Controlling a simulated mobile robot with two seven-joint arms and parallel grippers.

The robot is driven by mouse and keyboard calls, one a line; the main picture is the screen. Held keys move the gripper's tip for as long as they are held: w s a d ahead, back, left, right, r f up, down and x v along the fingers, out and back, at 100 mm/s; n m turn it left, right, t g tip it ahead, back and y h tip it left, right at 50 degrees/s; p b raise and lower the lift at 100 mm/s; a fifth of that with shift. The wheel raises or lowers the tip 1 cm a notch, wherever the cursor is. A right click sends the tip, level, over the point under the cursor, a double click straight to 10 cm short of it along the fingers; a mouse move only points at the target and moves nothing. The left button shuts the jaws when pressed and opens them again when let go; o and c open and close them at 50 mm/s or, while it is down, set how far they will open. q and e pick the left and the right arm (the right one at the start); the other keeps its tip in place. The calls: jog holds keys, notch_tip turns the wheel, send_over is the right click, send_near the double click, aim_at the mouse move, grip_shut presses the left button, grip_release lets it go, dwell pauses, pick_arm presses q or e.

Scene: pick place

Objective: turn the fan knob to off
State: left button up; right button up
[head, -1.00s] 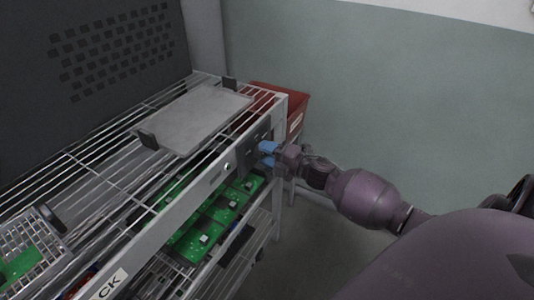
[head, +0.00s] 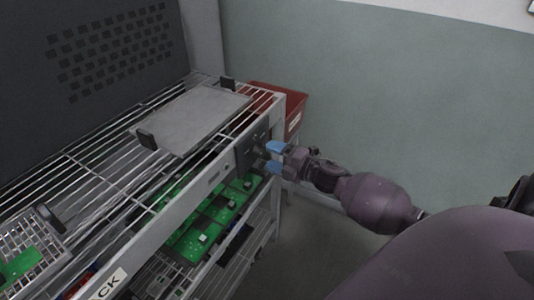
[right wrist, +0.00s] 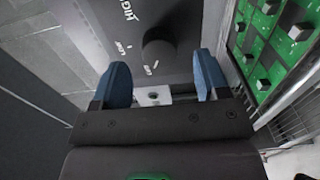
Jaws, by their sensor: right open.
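The fan knob (right wrist: 159,46) is a dark round knob on a grey control panel (right wrist: 100,15) with white lettering, including HIGH and LOW. In the head view the panel (head: 246,154) is at the rack's front right end. My right gripper (head: 274,157) faces it with blue fingertips apart. In the right wrist view the open gripper (right wrist: 162,80) has one fingertip on each side, with the knob beyond and between them, apparently untouched. The knob's pointer setting is too dark to read. My left gripper is not in view.
A wire rack (head: 120,160) carries a flat grey plate (head: 192,120) on top and green circuit boards (head: 205,232) below. A red bin (head: 290,105) stands behind its right end. Open floor and a bare wall lie to the right.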

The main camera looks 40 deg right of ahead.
jog(key=v, duration=0.8)
jog(key=shift+w, duration=0.1)
dwell(0.3)
